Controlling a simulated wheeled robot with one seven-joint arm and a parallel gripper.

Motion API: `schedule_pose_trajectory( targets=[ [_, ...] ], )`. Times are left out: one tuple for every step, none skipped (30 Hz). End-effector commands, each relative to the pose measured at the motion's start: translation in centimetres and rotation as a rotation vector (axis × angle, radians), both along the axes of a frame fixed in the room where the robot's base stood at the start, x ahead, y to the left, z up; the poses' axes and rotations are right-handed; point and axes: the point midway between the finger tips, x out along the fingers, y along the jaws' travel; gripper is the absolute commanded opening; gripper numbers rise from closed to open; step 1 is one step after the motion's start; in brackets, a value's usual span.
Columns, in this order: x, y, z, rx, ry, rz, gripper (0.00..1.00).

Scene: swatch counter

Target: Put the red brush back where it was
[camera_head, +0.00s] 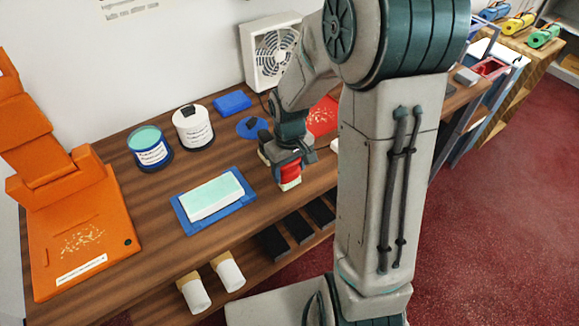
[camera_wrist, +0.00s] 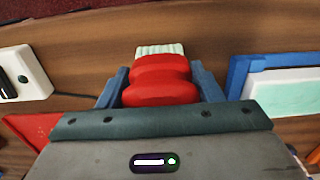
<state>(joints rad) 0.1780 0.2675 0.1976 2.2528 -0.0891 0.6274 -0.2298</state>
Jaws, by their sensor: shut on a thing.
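The red brush (camera_head: 291,173) has a rounded red handle and short pale bristles. My gripper (camera_head: 286,160) is shut on its handle over the front part of the wooden counter, with the bristles pointing down. In the wrist view my gripper (camera_wrist: 160,88) has a blue-grey finger on each side of the red brush (camera_wrist: 160,80), and the bristles stick out past them. Whether the bristles touch the counter I cannot tell. A red flat pad (camera_head: 322,115) with pale marks lies behind, partly hidden by my arm; its corner shows in the wrist view (camera_wrist: 28,128).
A blue tray (camera_head: 183,221) with a mint-topped block lies left of my gripper. Two paint cans (camera_head: 150,150), a blue disc (camera_head: 247,127), a blue block (camera_head: 232,102) and a fan (camera_head: 270,52) stand behind. An orange stand (camera_head: 85,235) fills the left end.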

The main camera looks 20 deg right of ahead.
Motion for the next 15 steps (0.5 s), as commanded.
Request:
schedule_pose_trajectory(
  targets=[
    [0.00, -0.01, 0.00, 0.000, 0.000, 0.000, 0.38],
    [0.00, -0.01, -0.05, 0.000, 0.000, 0.000, 0.38],
    [0.00, -0.01, -0.18, 0.000, 0.000, 0.000, 0.38],
    [0.00, -0.01, -0.31, 0.000, 0.000, 0.000, 0.38],
    [0.00, -0.01, -0.43, 0.000, 0.000, 0.000, 0.38],
    [0.00, -0.01, -0.44, 0.000, 0.000, 0.000, 0.62],
    [0.00, -0.01, -0.35, 0.000, 0.000, 0.000, 0.71],
    [0.00, -0.01, -0.33, 0.000, 0.000, 0.000, 0.79],
    [0.00, -0.01, -0.33, 0.000, 0.000, 0.000, 0.81],
    [0.00, -0.01, -0.33, 0.000, 0.000, 0.000, 0.81],
    [0.00, -0.01, -0.32, 0.000, 0.000, -0.001, 0.81],
    [0.00, -0.01, -0.32, 0.000, 0.000, -0.001, 0.81],
    [0.00, -0.01, -0.32, 0.000, 0.000, -0.001, 0.81],
    [0.00, -0.01, -0.32, 0.000, 0.000, -0.001, 0.81],
    [-0.01, -0.01, -0.32, 0.000, 0.000, -0.001, 0.81]
  ],
)
